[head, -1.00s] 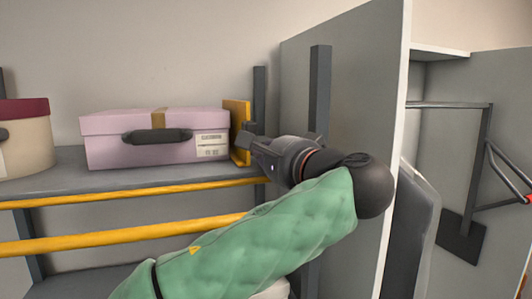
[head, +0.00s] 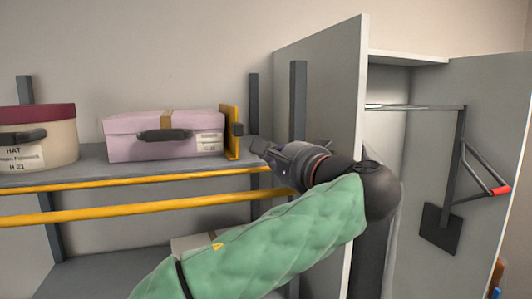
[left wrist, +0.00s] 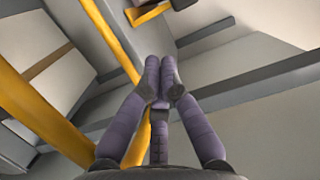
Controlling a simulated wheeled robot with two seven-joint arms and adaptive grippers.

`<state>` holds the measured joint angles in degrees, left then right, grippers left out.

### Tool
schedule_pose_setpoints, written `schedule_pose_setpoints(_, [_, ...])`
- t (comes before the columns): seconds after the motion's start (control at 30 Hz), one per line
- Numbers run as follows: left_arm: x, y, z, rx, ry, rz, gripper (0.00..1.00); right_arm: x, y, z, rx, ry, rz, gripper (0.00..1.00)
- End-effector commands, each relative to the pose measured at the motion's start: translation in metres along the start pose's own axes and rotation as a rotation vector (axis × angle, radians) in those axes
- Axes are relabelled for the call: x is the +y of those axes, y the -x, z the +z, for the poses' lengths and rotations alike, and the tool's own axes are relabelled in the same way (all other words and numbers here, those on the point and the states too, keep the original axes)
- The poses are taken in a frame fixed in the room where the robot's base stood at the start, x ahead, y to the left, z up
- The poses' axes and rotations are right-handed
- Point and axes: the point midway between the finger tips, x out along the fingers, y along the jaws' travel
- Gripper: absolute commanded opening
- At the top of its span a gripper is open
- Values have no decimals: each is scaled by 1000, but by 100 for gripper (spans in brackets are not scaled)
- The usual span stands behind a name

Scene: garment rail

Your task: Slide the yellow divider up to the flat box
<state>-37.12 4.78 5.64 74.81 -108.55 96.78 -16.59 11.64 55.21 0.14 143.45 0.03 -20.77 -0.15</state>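The yellow divider (head: 231,133) stands upright on the grey shelf, at the right end of the flat lilac box (head: 165,140). In the head view its face looks to be against the box, with no clear gap. A dark knob sticks out from the divider's right side. My left gripper (head: 258,147) is to the right of the divider, pointing left at it, apart from it and empty. In the left wrist view its fingertips (left wrist: 164,78) are together. A yellow piece, likely the divider (left wrist: 150,13), shows at the top there. My right gripper is not in view.
A round hat box (head: 38,140) stands left of the flat box. Yellow rails (head: 120,186) run along the shelf front. Dark uprights (head: 298,110) and a grey cabinet panel (head: 335,100) stand right of the shelf, close to my arm.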

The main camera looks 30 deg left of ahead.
Motion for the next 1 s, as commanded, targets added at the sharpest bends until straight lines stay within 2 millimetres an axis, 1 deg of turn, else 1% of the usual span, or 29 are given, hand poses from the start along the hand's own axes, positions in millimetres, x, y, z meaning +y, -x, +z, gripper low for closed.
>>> schedule_pose_setpoints(0.03, [-1, 0, -1, -1, -3, 0, 22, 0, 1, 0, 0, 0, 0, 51])
schedule_pose_setpoints(0.13, [-2, 0, -2, -3, -39, 0, 50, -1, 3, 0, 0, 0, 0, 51])
schedule_pose_setpoints(0.17, [-3, 0, -2, -5, -60, 0, 54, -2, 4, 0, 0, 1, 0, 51])
schedule_pose_setpoints(0.27, [-6, 2, -1, -16, -176, 1, 54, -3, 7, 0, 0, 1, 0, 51])
schedule_pose_setpoints(0.37, [-12, 4, 0, -31, -346, 5, 54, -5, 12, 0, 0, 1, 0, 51])
schedule_pose_setpoints(0.8, [-38, 16, 9, -100, -1228, 69, 54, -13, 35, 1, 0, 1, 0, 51])
schedule_pose_setpoints(0.9, [-41, 19, 10, -109, -1385, 89, 54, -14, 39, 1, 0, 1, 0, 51])
schedule_pose_setpoints(1.0, [-44, 20, 11, -113, -1493, 103, 54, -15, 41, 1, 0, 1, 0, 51])
